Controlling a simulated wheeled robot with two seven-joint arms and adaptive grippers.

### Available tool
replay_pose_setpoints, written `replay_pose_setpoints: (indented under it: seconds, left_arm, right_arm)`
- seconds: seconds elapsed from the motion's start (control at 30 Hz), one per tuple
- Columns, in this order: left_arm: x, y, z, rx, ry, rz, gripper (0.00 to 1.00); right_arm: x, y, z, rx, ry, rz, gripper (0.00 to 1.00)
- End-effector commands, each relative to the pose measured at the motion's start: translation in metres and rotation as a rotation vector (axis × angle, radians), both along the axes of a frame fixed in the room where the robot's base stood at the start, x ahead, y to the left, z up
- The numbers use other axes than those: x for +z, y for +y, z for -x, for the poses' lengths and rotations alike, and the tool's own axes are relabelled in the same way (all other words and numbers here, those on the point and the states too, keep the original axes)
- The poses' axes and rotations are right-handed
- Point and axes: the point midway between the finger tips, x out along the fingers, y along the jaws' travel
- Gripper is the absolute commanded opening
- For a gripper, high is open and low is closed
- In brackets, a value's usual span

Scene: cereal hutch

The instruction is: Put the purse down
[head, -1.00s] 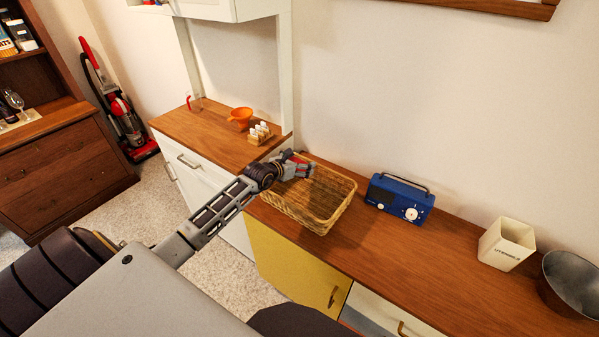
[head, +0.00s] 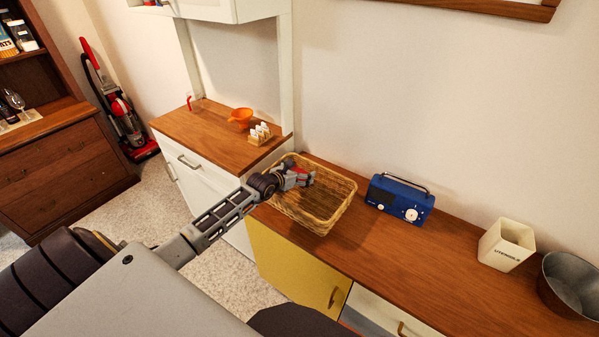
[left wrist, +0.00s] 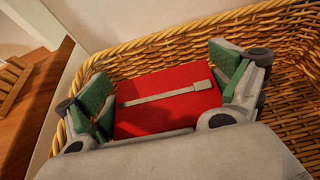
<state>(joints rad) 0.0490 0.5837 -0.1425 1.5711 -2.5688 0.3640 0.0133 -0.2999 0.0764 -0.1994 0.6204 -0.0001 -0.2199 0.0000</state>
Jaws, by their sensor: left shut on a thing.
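The purse is a red, box-like thing with a pale strap or clasp, seen in the left wrist view (left wrist: 165,103); in the head view only a bit of red shows at the fingers. My left gripper (head: 303,177) is shut on the purse, with green-padded fingers on either side of it in the left wrist view (left wrist: 168,95). The gripper and purse are over the inside of a wicker basket (head: 322,222), whose rim also shows in the left wrist view (left wrist: 190,37). I cannot tell whether the purse touches the basket floor. My right gripper is not in view.
The basket stands on a wooden counter (head: 400,255). A blue radio (head: 399,198), a white utensil pot (head: 506,244) and a metal bowl (head: 572,283) stand to the right. A toast rack (head: 260,134) and orange cup (head: 241,118) are behind left. Counter is clear in front of the radio.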

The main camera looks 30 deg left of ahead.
Motion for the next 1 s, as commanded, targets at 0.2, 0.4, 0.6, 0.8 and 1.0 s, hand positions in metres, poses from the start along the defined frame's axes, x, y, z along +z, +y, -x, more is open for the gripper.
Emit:
replay_pose_setpoints:
  seconds: [0.2,0.4,0.6,0.8,1.0]
  left_arm:
    - [0.000,0.000,0.000,0.000,-0.001,0.000,0.67]
    - [-0.004,0.000,0.000,0.000,-0.001,0.000,0.67]
    - [-0.007,0.000,0.000,0.000,-0.002,0.000,0.67]
    - [-0.011,0.000,0.000,0.001,-0.002,0.001,0.67]
    - [-0.011,0.000,0.000,0.000,-0.001,0.000,0.97]
  right_arm:
    - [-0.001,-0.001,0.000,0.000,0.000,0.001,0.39]
    - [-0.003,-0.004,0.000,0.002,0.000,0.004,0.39]
    - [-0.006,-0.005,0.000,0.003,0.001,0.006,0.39]
    - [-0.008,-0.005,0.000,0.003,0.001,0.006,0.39]
    - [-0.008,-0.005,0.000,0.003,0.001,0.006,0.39]
